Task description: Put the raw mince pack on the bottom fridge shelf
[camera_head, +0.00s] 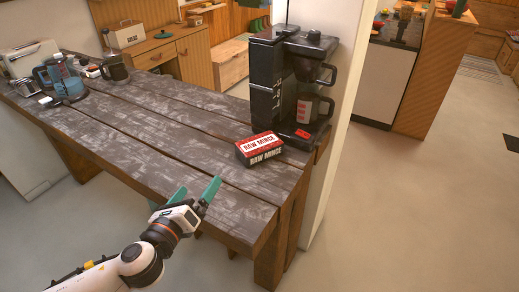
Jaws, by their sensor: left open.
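The raw mince pack (261,149) is a red and black box with white lettering. It lies on the dark wooden table (170,135) near its right end, just in front of the coffee machine. My left gripper (196,194) has teal fingers that are apart and empty. It is over the table's front edge, to the lower left of the pack and not touching it. My right gripper is not in view. No fridge shelf can be made out.
A black coffee machine (272,75) stands behind the pack, beside a white wall end (357,50). A blue kettle (66,80) and a dark mug (115,69) stand at the table's far left. The table's middle is clear. Open floor (410,210) lies to the right.

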